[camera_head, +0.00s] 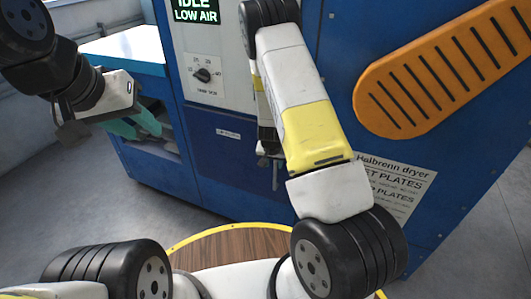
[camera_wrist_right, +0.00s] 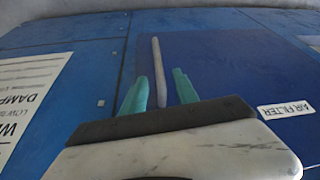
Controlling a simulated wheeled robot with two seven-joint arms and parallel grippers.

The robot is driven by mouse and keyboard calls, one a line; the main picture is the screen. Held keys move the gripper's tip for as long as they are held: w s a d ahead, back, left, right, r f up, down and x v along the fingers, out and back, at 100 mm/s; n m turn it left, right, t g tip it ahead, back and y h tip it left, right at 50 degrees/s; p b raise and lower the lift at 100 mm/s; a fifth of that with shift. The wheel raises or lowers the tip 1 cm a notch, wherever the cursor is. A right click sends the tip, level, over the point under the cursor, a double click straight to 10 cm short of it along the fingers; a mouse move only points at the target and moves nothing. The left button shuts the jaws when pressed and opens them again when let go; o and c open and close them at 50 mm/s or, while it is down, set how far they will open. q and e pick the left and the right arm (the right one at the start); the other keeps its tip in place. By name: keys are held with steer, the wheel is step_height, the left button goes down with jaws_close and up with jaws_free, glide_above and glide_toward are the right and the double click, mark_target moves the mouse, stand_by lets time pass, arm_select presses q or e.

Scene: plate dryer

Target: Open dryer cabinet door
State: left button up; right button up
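The blue dryer cabinet (camera_head: 400,40) fills the middle and right of the head view. A darker blue door-like panel (camera_head: 222,160) is set flush in its front, and the panel also shows in the right wrist view (camera_wrist_right: 230,65). A pale bar handle (camera_wrist_right: 157,60) stands on the panel. My right gripper (camera_wrist_right: 160,90) is open, with one teal finger on each side of the handle and visible gaps to it. In the head view my right arm mostly hides this gripper. My left gripper (camera_head: 142,124) is away to the left; its finger opening is unclear.
An orange slotted panel (camera_head: 440,70) sticks out at the upper right of the cabinet. A control panel with a dial (camera_head: 207,75) is above the dark panel. A round wooden top with a yellow rim (camera_head: 235,245) is in front. Grey floor (camera_head: 60,200) is clear at left.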

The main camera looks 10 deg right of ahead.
mark_target(275, 170)
steer(key=x, duration=0.8)
steer(key=shift+d+f, duration=0.1)
steer(key=shift+f, duration=0.15)
steer(key=shift+c, duration=0.5)
jaws_close()
stand_by(0.7)
